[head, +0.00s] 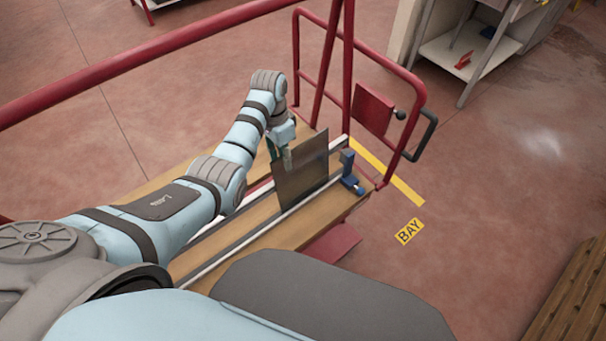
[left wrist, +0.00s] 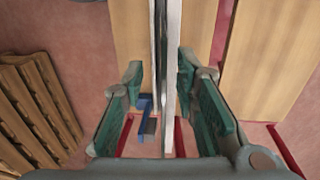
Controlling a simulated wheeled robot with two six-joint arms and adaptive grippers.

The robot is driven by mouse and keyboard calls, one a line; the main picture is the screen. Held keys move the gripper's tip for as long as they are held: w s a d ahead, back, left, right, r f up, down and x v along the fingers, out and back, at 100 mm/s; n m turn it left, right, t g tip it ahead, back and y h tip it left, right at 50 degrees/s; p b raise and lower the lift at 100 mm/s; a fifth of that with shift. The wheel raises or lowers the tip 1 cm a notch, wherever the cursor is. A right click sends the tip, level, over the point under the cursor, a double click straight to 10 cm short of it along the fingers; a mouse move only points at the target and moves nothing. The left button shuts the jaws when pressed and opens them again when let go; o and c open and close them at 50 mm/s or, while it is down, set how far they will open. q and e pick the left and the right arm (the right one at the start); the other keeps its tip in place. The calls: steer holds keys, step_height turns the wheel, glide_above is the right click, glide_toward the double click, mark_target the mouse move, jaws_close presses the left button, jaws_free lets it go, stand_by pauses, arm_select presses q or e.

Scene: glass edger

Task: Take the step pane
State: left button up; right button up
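The step pane (head: 301,171) is a dark, thin, upright sheet on a wooden-decked red cart in the head view. In the left wrist view, the pane (left wrist: 162,55) seems to show nearly edge-on as a thin line, beside a pale strip. My left gripper (head: 284,155) is at the pane's upper left part in the head view. In the left wrist view, my left gripper (left wrist: 161,75) is open, with its teal fingers on either side of the thin line and visible gaps to both. My right gripper is not in view.
A blue stop (head: 350,170) stands on the cart deck (head: 315,217) close to the pane's right edge. Red tube rails (head: 348,60) rise behind the pane. Open floor lies right of the cart.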

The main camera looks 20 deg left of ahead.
mark_target(287, 175)
arm_select(q)
steer(key=f, duration=0.2)
steer(key=f+b, duration=0.1)
steer(key=f, duration=0.3)
steer(key=shift+w+d, duration=0.3)
steer(key=shift+s+r, duration=0.1)
steer(key=shift+s, duration=0.15)
steer(key=shift+c, duration=1.2)
jaws_close()
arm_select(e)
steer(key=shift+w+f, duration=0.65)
